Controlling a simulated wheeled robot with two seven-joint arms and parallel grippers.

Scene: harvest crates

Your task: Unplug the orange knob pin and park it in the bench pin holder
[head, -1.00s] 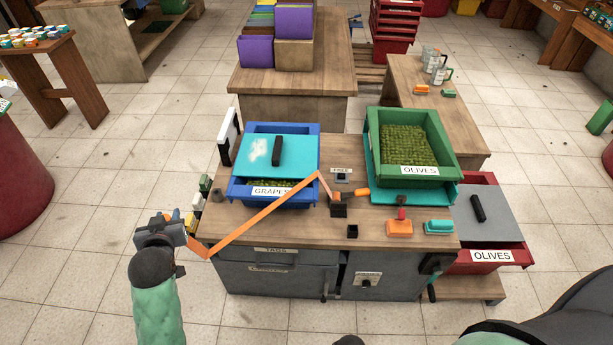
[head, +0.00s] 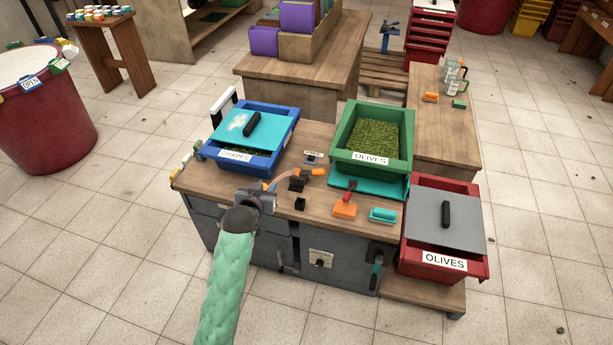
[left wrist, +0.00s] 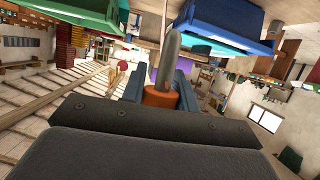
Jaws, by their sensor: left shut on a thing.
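My left gripper (head: 262,199) is over the front edge of the wooden bench (head: 222,190). The left wrist view shows it shut on the orange knob (left wrist: 160,97), whose grey pin (left wrist: 169,58) sticks out beyond the fingers. In the head view the gripper hides the knob. A pale orange strap (head: 279,178) runs from the gripper toward a black block (head: 297,184). A smaller black block (head: 300,204) stands in front of it; I cannot tell which is the pin holder. My right gripper is not in view.
A blue GRAPES crate (head: 270,165) with a teal lid stands left, a green OLIVES crate (head: 345,145) behind right. An orange block (head: 344,211) and a teal block (head: 383,215) lie at the front right. A red OLIVES crate (head: 473,265) stands beside the bench.

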